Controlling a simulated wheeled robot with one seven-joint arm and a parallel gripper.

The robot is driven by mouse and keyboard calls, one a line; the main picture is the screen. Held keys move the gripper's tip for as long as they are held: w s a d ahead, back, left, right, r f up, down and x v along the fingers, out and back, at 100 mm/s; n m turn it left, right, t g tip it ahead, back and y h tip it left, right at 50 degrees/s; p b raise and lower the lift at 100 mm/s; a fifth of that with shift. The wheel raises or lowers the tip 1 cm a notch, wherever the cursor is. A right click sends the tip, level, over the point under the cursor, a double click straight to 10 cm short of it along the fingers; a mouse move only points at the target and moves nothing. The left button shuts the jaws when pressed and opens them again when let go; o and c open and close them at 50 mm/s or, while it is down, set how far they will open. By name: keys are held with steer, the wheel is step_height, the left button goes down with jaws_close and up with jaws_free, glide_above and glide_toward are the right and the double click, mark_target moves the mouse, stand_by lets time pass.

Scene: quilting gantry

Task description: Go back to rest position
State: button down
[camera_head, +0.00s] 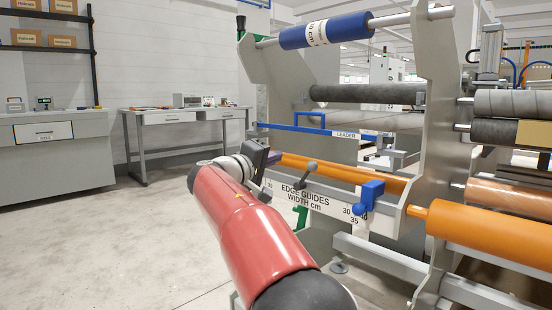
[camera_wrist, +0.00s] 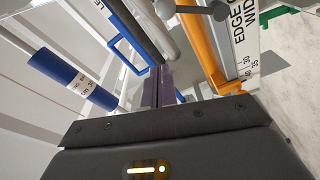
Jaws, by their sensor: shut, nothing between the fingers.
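My red arm reaches from the bottom of the head view toward the quilting gantry (camera_head: 433,120). My gripper (camera_head: 273,158) is at its far end, in front of the gantry's left part and left of the grey-knobbed lever (camera_head: 305,172). In the wrist view the gripper's two dark fingers (camera_wrist: 157,86) lie together, shut with nothing between them. The gripper overlaps the left end of the orange roller (camera_head: 345,174) in the picture; I cannot tell how close they are.
The edge-guide scale (camera_head: 310,198) carries a blue block (camera_head: 369,195) at right. A blue leader bar (camera_head: 292,128) and a blue roll (camera_head: 340,30) are higher up. A grey table (camera_head: 185,116) and a counter (camera_head: 55,150) stand at left. The floor (camera_head: 120,240) left of my arm is clear.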

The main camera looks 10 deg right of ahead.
steer(key=s+d+f+m+g+y+p, duration=0.1)
steer(key=s+d+f+g+y+p, duration=0.15)
steer(key=s+d, duration=0.45)
steer(key=s+d+f+m+g+y+p, duration=0.1)
steer(key=s+d+f+g+y+p, duration=0.15)
steer(key=s+d, duration=0.4)
steer(key=s+a+f+m+y+p, duration=0.1)
steer(key=s+f, duration=0.3)
steer(key=s, duration=0.5)
steer(key=s+a+f+m+g+y+p, duration=0.1)
steer(key=s+a+f+y+p, duration=0.2)
steer(key=s, duration=0.6)
steer(key=s+a+f+g+y+p, duration=0.1)
steer(key=s+a+f+y+p, duration=0.1)
steer(key=s, duration=0.8)
step_height(320, 180, down, 3)
steer(key=shift+a+f+m+y, duration=0.1)
steer(key=shift+a+m+y, duration=0.3)
steer(key=shift+a+y, duration=0.6)
